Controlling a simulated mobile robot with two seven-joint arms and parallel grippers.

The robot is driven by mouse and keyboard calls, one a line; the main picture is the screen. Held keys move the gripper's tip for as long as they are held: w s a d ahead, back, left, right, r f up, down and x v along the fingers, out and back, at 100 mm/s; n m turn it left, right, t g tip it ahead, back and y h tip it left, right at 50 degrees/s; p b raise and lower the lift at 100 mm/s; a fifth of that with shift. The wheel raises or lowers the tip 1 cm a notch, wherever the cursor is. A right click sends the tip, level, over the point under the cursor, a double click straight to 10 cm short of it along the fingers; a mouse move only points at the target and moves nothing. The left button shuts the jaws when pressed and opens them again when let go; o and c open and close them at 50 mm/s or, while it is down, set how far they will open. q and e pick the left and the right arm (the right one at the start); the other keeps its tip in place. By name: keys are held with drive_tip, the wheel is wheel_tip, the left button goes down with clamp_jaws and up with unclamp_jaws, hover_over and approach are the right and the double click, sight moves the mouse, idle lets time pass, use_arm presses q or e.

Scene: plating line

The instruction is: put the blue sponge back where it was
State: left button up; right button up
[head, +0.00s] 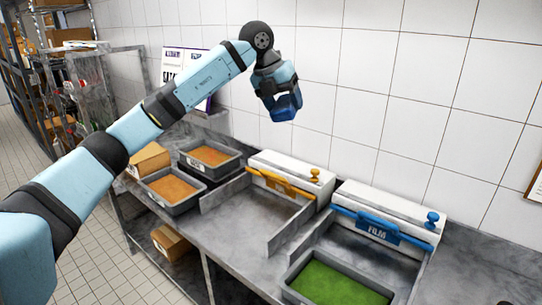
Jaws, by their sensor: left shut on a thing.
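My left arm comes in from the left and reaches over the back of the steel counter (237,236). My left gripper (281,96) is shut on the blue sponge (286,107), a dark blue block at the gripper's lower end. The sponge is in the air in front of the tiled wall, above the white dispenser with the orange bar. Part of the sponge is hidden by the gripper, and the fingertips are hard to make out. My right gripper is not in view.
Two grey trays with orange contents (210,155) (171,188) stand at the counter's left. A white dispenser with an orange bar (290,167) and one with a blue bar marked FILM (390,209) stand along the back. A green-filled tray (334,284) is at front right.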

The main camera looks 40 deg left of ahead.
use_arm(q)
drive_tip(key=s+d+f+m+g+y+b, duration=0.1)
drive_tip(key=s+f+m+g+y, duration=0.2)
drive_tip(key=f, duration=1.4)
drive_tip(key=g+p, duration=0.1)
drive_tip(key=p, duration=0.1)
hover_over(271, 271)
wheel_tip(271, 271, down, 26)
drive_tip(key=shift+r, duration=0.1)
wheel_tip(271, 271, down, 4)
drive_tip(key=shift+f, duration=0.4)
drive_tip(key=shift+f, duration=0.1)
drive_tip(key=o, duration=0.9)
drive_tip(key=shift+c, duration=0.2)
